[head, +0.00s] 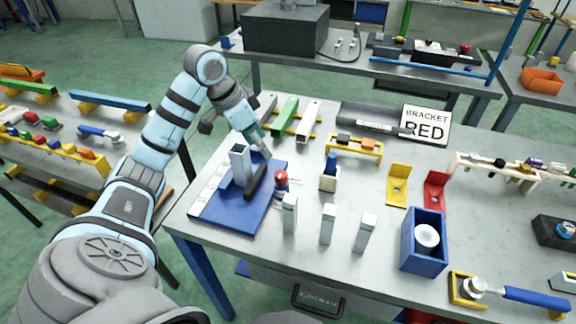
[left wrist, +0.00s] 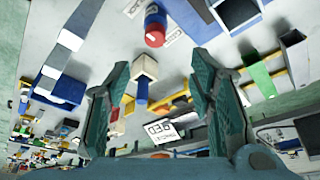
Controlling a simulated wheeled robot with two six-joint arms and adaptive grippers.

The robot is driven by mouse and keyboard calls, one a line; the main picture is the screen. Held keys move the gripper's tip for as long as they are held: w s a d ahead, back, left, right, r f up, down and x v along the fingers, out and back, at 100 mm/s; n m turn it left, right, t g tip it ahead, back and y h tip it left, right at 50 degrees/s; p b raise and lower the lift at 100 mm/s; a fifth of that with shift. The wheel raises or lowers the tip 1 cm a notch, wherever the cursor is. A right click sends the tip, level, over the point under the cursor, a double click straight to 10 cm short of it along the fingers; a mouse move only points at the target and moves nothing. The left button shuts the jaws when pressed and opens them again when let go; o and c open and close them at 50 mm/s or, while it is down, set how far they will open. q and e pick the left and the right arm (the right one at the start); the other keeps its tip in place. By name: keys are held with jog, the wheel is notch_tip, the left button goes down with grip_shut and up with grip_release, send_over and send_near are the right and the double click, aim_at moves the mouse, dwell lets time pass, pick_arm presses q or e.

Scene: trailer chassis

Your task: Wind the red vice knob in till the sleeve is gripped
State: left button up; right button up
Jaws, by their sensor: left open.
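The blue vice (head: 235,214) stands at the table's left end in the head view. A grey square sleeve (head: 240,165) stands upright on it beside the dark jaw (head: 257,182); I cannot tell whether they touch. The red knob (head: 281,176) is at the vice's right side. In the left wrist view the red knob (left wrist: 155,38) is at top centre, with a blue collar behind it. My left gripper (head: 254,140) is above and behind the vice, open and empty. Its fingers (left wrist: 162,105) are spread, with the knob beyond their tips. My right gripper is out of view.
Several grey posts (head: 327,224) stand right of the vice, close to the knob. A white block with a blue peg (head: 329,180) is also near. Behind are green and white bars (head: 285,116) on a yellow rack and the bracket sign (head: 426,124).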

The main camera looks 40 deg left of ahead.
pick_arm(q)
send_near(280, 174)
notch_tip(280, 174, down, 3)
jog(key=x, duration=0.2)
jog(key=b+x, duration=0.1)
jog(key=x, duration=0.1)
jog(key=w+x, duration=0.1)
jog(key=x, duration=0.1)
jog(key=shift+d+r, duration=0.2)
jog(key=shift+d, duration=0.15)
jog(key=shift+w+f, duration=0.15)
jog(key=shift+f, duration=0.2)
jog(key=shift+s+r, duration=0.1)
jog(key=shift+s, duration=0.1)
jog(key=c, duration=1.2)
jog(key=shift+o, duration=0.2)
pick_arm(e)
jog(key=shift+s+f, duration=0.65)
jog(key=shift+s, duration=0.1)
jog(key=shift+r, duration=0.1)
